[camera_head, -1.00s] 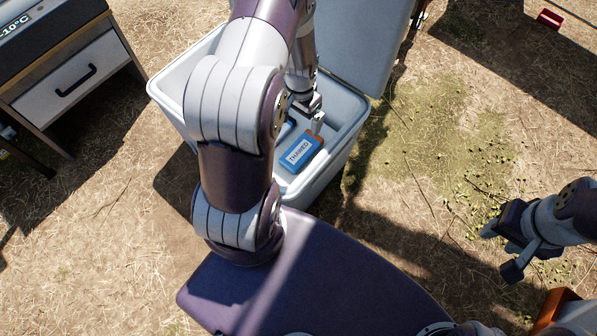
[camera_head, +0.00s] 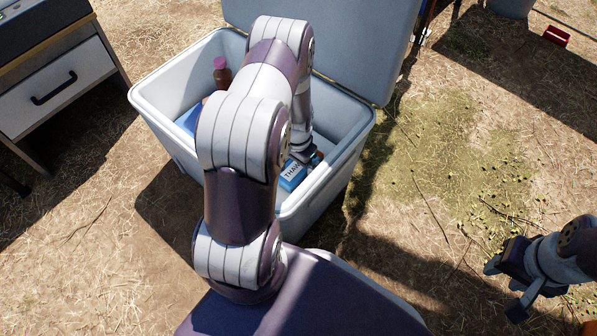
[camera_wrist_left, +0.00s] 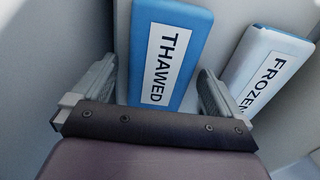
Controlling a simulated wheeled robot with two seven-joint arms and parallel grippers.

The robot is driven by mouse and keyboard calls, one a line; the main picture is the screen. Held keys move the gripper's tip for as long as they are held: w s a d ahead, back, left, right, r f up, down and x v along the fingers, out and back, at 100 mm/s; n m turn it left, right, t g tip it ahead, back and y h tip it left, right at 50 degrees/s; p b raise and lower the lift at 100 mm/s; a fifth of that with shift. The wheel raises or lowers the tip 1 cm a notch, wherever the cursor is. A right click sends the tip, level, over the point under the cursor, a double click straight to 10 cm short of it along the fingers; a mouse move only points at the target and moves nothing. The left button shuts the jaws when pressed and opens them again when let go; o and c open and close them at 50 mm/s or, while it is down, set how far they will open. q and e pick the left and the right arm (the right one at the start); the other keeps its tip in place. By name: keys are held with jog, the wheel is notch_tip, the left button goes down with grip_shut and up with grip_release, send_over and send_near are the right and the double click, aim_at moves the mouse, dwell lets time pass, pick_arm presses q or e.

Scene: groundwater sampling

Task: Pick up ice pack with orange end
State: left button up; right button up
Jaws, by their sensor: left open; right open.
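A blue ice pack labelled THAWED (camera_head: 292,176) lies in the open cooler (camera_head: 151,116); a little orange shows at its far end in the head view. In the left wrist view the THAWED pack (camera_wrist_left: 170,50) lies between the two fingers of my left gripper (camera_wrist_left: 157,75), which is open. I cannot tell whether the fingers touch it. In the head view my left arm hides much of the cooler's inside. My right gripper (camera_head: 504,289) is open and empty, outside the cooler at right.
The cooler's lid (camera_head: 345,45) stands open at the back. A bottle with a pink cap (camera_head: 221,76) and a blue item (camera_head: 189,117) are in the cooler's left part. A drawer cabinet (camera_head: 60,85) stands at left.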

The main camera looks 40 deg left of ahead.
pick_arm(q)
jog(key=shift+r, duration=0.15)
jog(key=c, duration=1.3)
jog(key=shift+r, duration=0.1)
